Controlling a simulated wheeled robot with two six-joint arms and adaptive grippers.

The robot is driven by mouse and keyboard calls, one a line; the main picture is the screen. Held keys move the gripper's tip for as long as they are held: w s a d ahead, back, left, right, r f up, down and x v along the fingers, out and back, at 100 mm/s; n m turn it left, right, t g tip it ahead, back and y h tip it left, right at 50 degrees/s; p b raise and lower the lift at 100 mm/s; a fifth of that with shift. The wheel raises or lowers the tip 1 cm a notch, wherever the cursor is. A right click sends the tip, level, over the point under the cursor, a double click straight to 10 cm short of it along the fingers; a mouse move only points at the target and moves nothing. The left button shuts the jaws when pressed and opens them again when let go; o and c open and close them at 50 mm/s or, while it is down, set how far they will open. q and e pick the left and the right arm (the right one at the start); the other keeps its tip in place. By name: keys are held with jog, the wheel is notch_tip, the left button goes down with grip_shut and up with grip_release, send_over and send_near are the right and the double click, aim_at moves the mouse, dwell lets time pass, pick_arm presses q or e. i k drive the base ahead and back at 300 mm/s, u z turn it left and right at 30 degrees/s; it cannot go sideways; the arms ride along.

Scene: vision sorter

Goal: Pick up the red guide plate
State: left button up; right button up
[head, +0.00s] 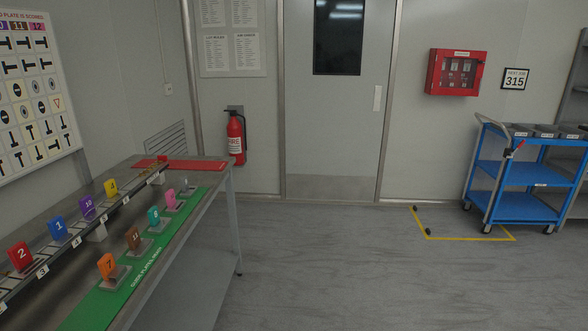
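A red plate (20,256) marked "2" stands upright on a small grey base at the near left, on the raised rail (69,236) along the table. Other numbered plates stand on the same rail: a blue one (59,228) marked "1", a purple one (87,207) marked "10" and a yellow one (111,187) marked "4". Neither of my grippers is in view.
A green mat (112,298) on the table (176,290) holds orange (107,265), brown (133,238), teal (153,216) and pink (170,199) plates. A red mat (192,164) lies at the far end. A blue cart (514,205) stands right; the middle floor is clear.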

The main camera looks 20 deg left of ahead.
aim_at(24, 263)
jog(key=u, duration=0.1)
jog(key=i, duration=1.65)
jog(key=u, duration=0.6)
jog(key=i, duration=1.05)
jog(key=u, duration=1.55)
jog(key=i, duration=0.8)
jog(key=u, duration=1)
jog(key=i, duration=0.25)
jog(key=u, duration=0.25)
